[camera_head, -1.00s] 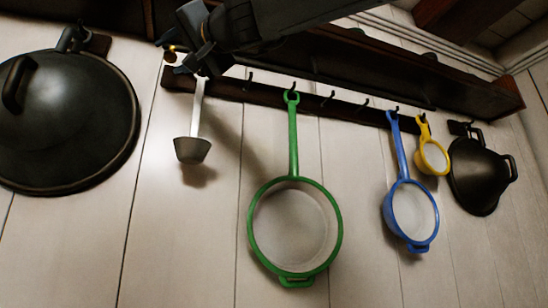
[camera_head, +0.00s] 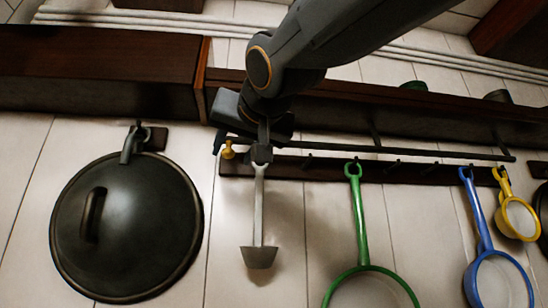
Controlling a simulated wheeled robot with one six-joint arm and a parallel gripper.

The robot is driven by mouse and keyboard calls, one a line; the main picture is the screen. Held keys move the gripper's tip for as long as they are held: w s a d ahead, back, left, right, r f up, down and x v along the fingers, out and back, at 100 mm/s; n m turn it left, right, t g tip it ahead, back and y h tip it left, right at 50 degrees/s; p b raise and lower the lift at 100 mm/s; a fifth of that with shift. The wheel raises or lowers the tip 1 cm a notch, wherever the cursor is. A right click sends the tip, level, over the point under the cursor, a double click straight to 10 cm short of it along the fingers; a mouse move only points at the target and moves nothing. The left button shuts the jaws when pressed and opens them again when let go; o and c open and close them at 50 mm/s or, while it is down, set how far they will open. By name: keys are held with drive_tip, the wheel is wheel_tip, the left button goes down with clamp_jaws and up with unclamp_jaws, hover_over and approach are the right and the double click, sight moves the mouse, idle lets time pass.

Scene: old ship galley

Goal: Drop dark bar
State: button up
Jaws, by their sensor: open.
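A thin dark bar (camera_head: 430,153) runs nearly level below the shelf, in front of the hook rack. Its left part passes behind my gripper (camera_head: 262,160), and a small brass-coloured knob (camera_head: 228,150) shows near that end. My gripper is open and points down at the bar's left part; I cannot tell whether it touches the bar. A grey ladle (camera_head: 258,257) hangs straight down just below my gripper, its top end hidden by the jaws.
A large dark lid (camera_head: 125,230) hangs at the left. A green strainer (camera_head: 358,215), a blue strainer (camera_head: 482,225) and a small yellow strainer (camera_head: 518,217) hang to the right. The hook rack (camera_head: 310,170) and the dark shelf (camera_head: 430,118) are close to my arm.

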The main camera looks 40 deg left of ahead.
sight(229, 151)
drive_tip(key=shift+s+d+r+n+t+p, duration=0.3)
drive_tip(key=shift+s+d+r+n+p, duration=0.35)
drive_tip(key=shift+p, duration=0.95)
drive_tip(key=shift+p+x, duration=1.3)
drive_tip(key=shift+x, duration=2.65)
drive_tip(key=shift+d+m, duration=0.1)
drive_tip(key=shift+m, duration=0.15)
drive_tip(key=shift+c, duration=0.4)
clamp_jaws()
